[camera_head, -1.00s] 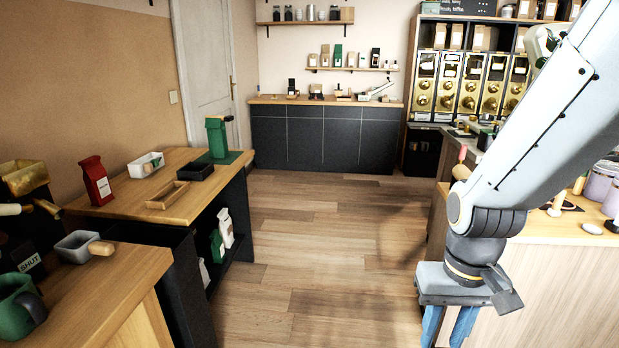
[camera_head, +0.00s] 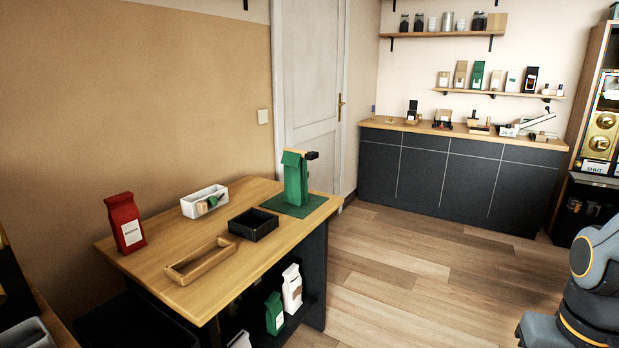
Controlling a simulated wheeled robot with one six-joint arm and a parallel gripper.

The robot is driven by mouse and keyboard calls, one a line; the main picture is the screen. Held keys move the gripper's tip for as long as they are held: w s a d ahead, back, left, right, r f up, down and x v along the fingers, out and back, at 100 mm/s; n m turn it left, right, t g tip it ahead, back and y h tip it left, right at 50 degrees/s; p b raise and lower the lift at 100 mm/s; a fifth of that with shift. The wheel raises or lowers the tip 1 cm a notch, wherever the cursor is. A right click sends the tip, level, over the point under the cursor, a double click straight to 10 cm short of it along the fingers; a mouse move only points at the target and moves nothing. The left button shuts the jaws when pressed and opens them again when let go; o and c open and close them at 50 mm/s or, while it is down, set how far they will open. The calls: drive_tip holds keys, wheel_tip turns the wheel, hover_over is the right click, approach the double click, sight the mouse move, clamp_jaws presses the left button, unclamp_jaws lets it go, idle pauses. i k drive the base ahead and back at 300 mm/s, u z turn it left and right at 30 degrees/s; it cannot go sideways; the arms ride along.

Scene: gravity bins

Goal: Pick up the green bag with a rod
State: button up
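A tall green bag (camera_head: 296,181) stands upright on a green mat (camera_head: 305,207) at the far right corner of the wooden table. A short light rod with a dark end lies across its folded top. Another green bag (camera_head: 274,312) stands on the lower shelf under the table, with no rod visible on it.
On the table (camera_head: 255,265) are a red bag (camera_head: 125,222), a white tray (camera_head: 204,200) with small items, a black tray (camera_head: 253,224) and a shallow wooden tray (camera_head: 200,260). A white bag (camera_head: 292,289) stands on the lower shelf. The wooden floor (camera_head: 420,270) right of the table is clear.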

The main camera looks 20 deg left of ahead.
sight(296, 188)
drive_tip(key=u, duration=0.35)
drive_tip(key=i, duration=1.9)
drive_tip(key=u, duration=0.4)
